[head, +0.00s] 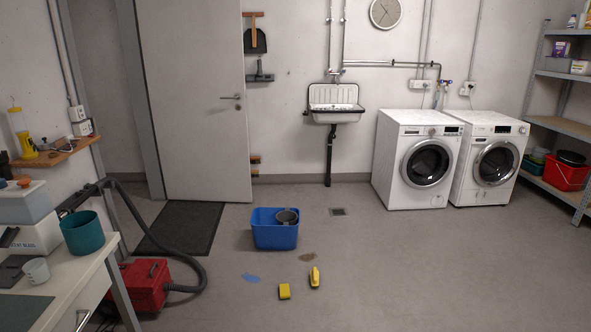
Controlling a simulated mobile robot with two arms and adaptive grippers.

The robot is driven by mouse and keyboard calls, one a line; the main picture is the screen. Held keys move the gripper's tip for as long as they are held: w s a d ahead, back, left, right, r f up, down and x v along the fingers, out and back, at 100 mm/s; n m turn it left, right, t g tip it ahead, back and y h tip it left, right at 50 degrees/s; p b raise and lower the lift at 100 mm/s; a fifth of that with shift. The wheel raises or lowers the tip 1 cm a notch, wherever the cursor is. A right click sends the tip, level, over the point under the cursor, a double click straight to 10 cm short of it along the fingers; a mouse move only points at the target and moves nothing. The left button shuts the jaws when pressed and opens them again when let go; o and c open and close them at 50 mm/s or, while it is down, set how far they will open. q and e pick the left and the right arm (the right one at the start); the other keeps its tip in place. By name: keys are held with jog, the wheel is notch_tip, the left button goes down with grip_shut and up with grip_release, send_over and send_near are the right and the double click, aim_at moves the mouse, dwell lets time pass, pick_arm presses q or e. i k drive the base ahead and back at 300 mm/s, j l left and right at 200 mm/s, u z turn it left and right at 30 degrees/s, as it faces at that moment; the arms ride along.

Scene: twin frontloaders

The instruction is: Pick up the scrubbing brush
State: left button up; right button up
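A small yellow object with a raised, handle-like shape (315,277) stands on the grey floor in the lower middle of the head view. It looks like the scrubbing brush. A yellow block (284,291), probably a sponge, lies just left of it and apart from it. Neither of my grippers shows in the head view.
A blue bin (275,236) with a grey pot stands behind the brush. A red vacuum (139,287) and workbench (75,290) are left. Two washers (415,185) stand back right. The right-hand floor is clear.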

aim_at(314, 273)
jog(key=i+z, duration=0.2)
jog(key=i, duration=0.4)
jog(key=i+z, duration=0.2)
jog(key=i, duration=0.4)
jog(key=i+j+z, duration=0.2)
jog(key=i, duration=0.4)
jog(key=i+l+u, duration=0.25)
jog(key=i+u, duration=0.25)
jog(key=i+l+u, duration=0.45)
jog(key=i+l, duration=0.1)
jog(key=i, duration=0.15)
